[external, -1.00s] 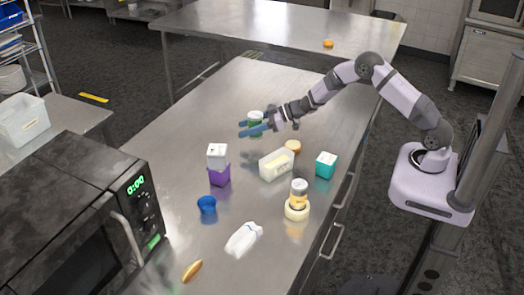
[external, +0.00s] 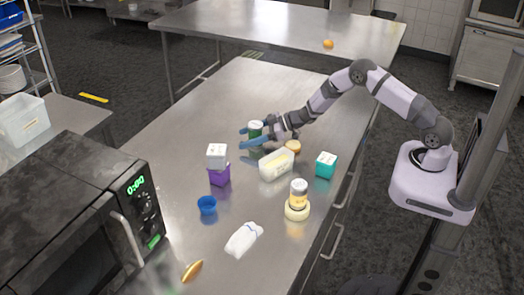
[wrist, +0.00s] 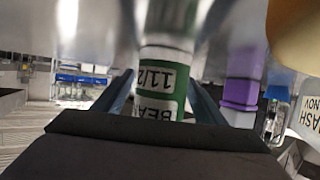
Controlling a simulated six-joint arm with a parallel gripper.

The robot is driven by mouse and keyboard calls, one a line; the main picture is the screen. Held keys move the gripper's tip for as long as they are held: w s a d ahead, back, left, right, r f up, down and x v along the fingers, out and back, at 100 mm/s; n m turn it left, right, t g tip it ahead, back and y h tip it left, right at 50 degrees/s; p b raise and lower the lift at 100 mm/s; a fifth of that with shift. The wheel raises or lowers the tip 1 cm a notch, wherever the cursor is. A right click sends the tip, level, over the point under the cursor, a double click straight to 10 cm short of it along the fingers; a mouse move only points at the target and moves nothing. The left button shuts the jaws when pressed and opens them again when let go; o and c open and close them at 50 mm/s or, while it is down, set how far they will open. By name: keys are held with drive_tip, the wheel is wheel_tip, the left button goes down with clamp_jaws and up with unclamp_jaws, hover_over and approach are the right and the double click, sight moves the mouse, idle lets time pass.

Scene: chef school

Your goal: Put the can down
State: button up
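The can is green with a white label and a pale top (external: 255,126). In the external view it stands upright between my blue fingers, past the middle of the steel table. In the wrist view the can (wrist: 162,85) appears upside down, with printed lettering, between the two fingers. My gripper (external: 250,137) seems closed on its sides. The can's base is at or just above the table; I cannot tell whether it touches. Its lower part is partly hidden by a finger in the external view.
A blue cup (external: 207,205) stands nearer. The table (external: 215,105) beyond and left of the can is clear.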

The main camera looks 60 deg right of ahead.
drive_tip(key=shift+r, duration=0.15)
drive_tip(key=b+v, duration=0.2)
drive_tip(key=v, duration=1)
idle(0.6)
